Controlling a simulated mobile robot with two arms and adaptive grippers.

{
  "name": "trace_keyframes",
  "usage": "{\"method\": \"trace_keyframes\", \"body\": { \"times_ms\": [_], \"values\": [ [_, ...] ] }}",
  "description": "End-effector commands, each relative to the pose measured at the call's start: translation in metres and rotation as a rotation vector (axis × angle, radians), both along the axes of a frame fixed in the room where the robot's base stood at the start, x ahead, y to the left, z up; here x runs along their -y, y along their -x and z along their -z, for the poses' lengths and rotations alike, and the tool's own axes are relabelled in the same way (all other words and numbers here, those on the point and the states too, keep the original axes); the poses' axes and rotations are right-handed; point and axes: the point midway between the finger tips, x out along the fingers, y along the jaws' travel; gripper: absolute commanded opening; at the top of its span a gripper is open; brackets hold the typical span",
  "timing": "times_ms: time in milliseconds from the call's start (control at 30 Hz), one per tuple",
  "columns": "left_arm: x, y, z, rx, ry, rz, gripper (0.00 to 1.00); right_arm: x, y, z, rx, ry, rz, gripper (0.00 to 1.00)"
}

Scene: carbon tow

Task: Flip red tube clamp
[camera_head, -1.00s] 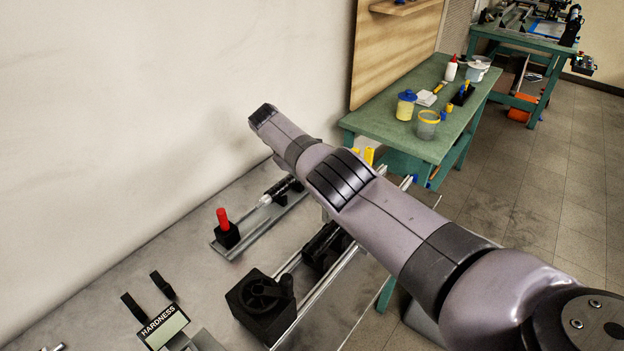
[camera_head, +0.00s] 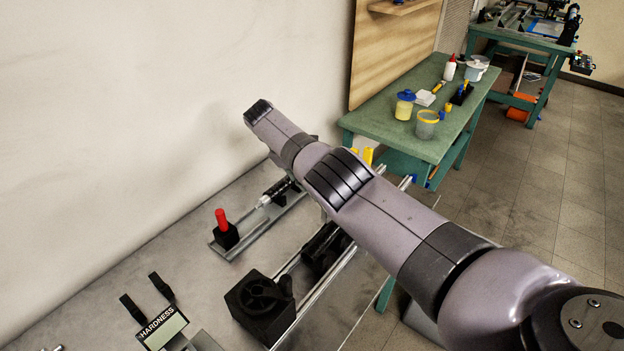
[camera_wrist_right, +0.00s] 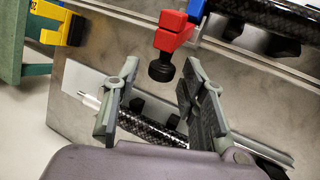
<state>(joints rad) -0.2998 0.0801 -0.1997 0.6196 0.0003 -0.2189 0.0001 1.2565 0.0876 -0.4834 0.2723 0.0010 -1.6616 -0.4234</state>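The red clamp (camera_wrist_right: 172,34) is in the upper middle of the right wrist view, with a black knob (camera_wrist_right: 160,68) at its lower end. A blue piece (camera_wrist_right: 196,10) adjoins it. My right gripper (camera_wrist_right: 161,82) is open and empty, with its two fingers spread to either side below the knob. Whether a finger touches the knob cannot be told. In the head view, my right arm crosses the picture, and neither its gripper nor this clamp can be made out. My left gripper is in no view.
A black carbon tube (camera_wrist_right: 150,128) lies beyond the fingers. A red upright handle on a black block (camera_head: 221,220), a black crank unit (camera_head: 262,305) and a hardness tester (camera_head: 165,328) stand on the grey bench. A green table (camera_head: 385,124) with pots stands behind.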

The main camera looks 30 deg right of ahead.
Motion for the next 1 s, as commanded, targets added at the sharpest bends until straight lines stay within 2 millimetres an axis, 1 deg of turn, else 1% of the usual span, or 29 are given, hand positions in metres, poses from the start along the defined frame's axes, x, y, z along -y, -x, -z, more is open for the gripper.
{"method": "trace_keyframes", "body": {
  "times_ms": [33, 200, 300, 400, 1000],
  "values": [
    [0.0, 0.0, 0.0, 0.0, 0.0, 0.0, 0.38, -0.005, -0.002, -0.009, 0.004, -0.001, -0.002, 0.39],
    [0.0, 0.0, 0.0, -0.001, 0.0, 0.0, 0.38, -0.019, -0.006, -0.034, 0.003, -0.002, -0.001, 0.39],
    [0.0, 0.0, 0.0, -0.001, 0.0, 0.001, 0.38, -0.025, -0.007, -0.045, 0.002, -0.002, -0.002, 0.39],
    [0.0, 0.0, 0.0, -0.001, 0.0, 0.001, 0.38, -0.028, -0.008, -0.051, 0.0, -0.001, -0.001, 0.39],
    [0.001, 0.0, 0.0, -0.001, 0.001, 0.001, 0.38, -0.029, -0.008, -0.053, 0.0, 0.0, 0.0, 0.39]
  ]
}}
